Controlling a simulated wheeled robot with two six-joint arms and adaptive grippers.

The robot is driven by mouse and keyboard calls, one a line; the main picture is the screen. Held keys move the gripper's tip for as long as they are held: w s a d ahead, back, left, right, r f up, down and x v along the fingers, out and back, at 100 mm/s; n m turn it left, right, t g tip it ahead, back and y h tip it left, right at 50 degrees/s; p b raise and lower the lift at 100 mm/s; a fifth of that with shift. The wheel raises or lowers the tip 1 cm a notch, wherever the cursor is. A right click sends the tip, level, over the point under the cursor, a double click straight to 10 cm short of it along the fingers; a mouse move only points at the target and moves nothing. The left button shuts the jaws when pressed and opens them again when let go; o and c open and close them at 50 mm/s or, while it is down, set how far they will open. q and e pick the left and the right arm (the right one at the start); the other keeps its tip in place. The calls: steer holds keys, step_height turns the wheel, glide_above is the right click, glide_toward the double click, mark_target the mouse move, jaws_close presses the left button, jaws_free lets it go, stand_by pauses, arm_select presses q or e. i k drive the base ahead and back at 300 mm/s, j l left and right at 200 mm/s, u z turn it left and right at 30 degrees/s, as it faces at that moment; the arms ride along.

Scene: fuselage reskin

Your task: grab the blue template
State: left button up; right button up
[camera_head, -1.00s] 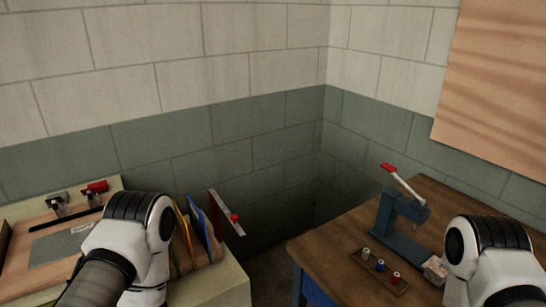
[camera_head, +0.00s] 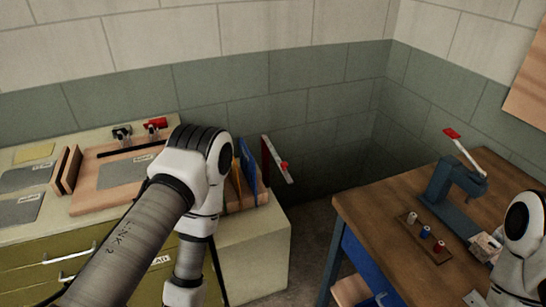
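The blue template (camera_head: 248,165) stands upright among other thin panels in a wooden rack (camera_head: 262,196) at the right end of the left counter. Its left part is hidden behind my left arm. A dark red panel (camera_head: 265,160) stands to its right, and a wooden-coloured panel (camera_head: 238,188) shows to its left. My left arm's elbow is in front of the rack's left side, and its lower link goes down out of the picture. Neither gripper is in view; only part of my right arm shows at the right edge.
The left counter (camera_head: 240,226) holds a wooden board (camera_head: 95,198) with a grey sheet, clamps, and more grey sheets (camera_head: 20,208). A wooden table (camera_head: 360,205) at right carries a blue lever press (camera_head: 455,185) and small spools. A floor gap separates them.

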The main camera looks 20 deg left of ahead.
mark_target(247, 163)
steer(key=i+j+z, duration=0.2)
steer(key=j+z, duration=0.25)
steer(key=i+j+z, duration=0.15)
steer(key=j, duration=0.25)
steer(key=i+j+z, duration=0.2)
steer(key=j, duration=0.25)
steer(key=j+z, duration=0.15)
steer(key=j, duration=0.25)
steer(key=j+z, duration=0.15)
steer(key=j, duration=0.3)
steer(key=i, duration=0.05)
